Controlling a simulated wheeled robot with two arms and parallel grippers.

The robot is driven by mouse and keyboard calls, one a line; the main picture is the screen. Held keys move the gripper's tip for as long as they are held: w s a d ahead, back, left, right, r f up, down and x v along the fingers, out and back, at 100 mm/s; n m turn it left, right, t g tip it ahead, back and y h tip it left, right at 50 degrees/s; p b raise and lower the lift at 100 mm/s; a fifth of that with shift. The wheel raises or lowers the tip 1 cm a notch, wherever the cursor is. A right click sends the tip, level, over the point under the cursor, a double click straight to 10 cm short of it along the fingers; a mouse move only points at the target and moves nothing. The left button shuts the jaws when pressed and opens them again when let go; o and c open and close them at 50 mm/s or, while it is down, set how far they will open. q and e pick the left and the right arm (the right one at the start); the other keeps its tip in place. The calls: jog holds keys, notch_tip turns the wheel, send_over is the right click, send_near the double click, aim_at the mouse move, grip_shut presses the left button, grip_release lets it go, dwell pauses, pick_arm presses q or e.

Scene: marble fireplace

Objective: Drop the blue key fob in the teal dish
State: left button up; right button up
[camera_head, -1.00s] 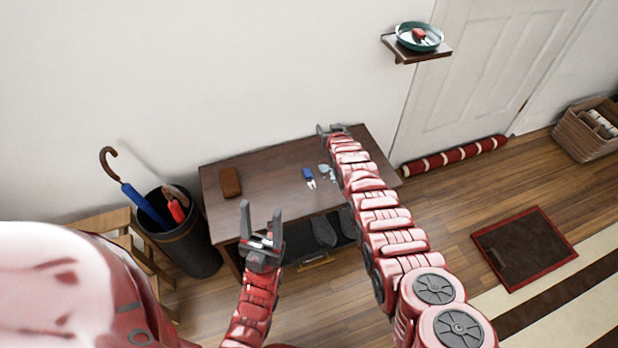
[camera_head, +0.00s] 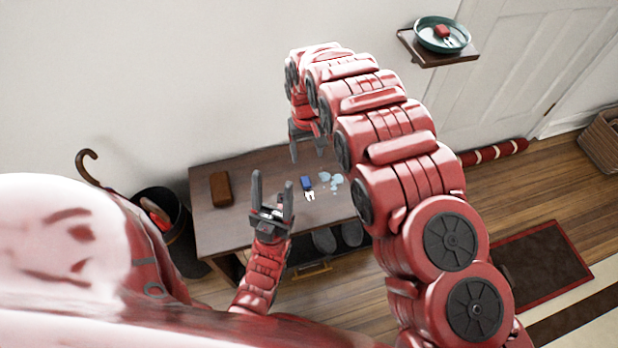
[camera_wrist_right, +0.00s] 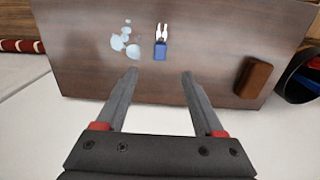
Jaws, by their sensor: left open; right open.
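The blue key fob (camera_head: 306,182) lies on the dark wooden table with its pale keys toward the front edge. It also shows in the right wrist view (camera_wrist_right: 160,49), ahead of and between the fingertips. My right gripper (camera_head: 308,156) is open and empty, pointing down over the back of the table, apart from the fob. Its fingers also show in the right wrist view (camera_wrist_right: 160,73). My left gripper (camera_head: 271,180) is open and empty in front of the table. The teal dish (camera_head: 420,36) sits on a small wall shelf at the upper right, with a red-tagged key in it.
The table (camera_head: 250,165) also bears a brown wallet-like block (camera_head: 221,189) at the left and pale blue blots (camera_head: 333,180) beside the fob. The shelf (camera_head: 432,60) is beside a white door. An umbrella bin (camera_head: 180,215) stands left of the table.

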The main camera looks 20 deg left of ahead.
jog(key=b, duration=0.1)
send_over(307, 183)
notch_tip(307, 183, down, 10)
jog(key=shift+s+d+f, duration=0.1)
jog(key=shift+f, duration=0.55)
notch_tip(307, 183, down, 4)
jog(key=b, duration=0.3)
jog(key=shift+r, duration=0.1)
grip_shut()
